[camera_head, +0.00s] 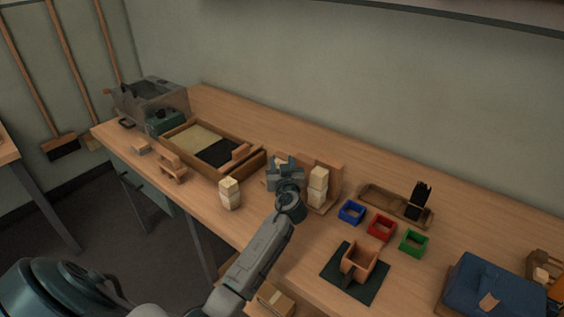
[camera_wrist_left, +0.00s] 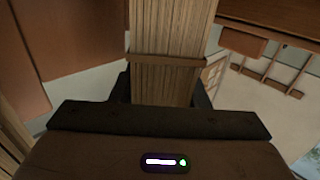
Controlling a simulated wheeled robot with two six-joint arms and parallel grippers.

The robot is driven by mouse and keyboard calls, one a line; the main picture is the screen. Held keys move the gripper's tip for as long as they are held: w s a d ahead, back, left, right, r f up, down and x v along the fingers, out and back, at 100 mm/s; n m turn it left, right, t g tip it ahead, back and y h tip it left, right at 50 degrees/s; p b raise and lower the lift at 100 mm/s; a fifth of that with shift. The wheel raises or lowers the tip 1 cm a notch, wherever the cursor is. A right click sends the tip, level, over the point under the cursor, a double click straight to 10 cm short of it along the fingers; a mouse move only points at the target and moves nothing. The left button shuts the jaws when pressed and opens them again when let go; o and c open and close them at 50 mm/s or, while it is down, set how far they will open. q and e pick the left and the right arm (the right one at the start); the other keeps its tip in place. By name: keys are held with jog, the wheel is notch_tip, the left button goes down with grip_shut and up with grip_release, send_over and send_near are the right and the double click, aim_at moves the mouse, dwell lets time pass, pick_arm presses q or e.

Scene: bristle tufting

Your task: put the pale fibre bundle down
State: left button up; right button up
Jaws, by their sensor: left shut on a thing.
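The pale fibre bundle (camera_wrist_left: 165,85), a straight bunch with a thin brown band, stands between the fingers of my left gripper in the left wrist view. In the head view my left gripper (camera_head: 283,172) is over the middle of the bench and hides most of that bundle. The gripper is shut on it. Another pale banded bundle (camera_head: 318,187) stands upright just right of the gripper, by a wooden stand (camera_head: 335,182). A further pale bundle (camera_head: 230,193) stands at left, near the front edge. My right gripper is not in view.
A wooden tray (camera_head: 256,163) with pale and black sections lies behind left. Blue (camera_head: 351,212), red (camera_head: 381,228) and green (camera_head: 413,243) boxes stand at right. A wooden holder (camera_head: 359,262) sits on a dark mat (camera_head: 340,287). A wooden tray with black bristles (camera_head: 420,196) is behind the boxes.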

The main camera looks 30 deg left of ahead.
pick_arm(q)
jog(key=shift+f, duration=0.1)
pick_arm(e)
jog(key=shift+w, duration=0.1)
pick_arm(q)
jog(key=o, duration=0.8)
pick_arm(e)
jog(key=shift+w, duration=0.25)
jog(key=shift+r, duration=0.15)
pick_arm(q)
jog(key=shift+b+v, duration=0.45)
jog(key=shift+v, duration=0.7)
jog(key=b+v, duration=0.2)
jog(key=v, duration=0.7)
jog(key=shift+s+d, duration=0.2)
jog(key=shift+s, duration=0.1)
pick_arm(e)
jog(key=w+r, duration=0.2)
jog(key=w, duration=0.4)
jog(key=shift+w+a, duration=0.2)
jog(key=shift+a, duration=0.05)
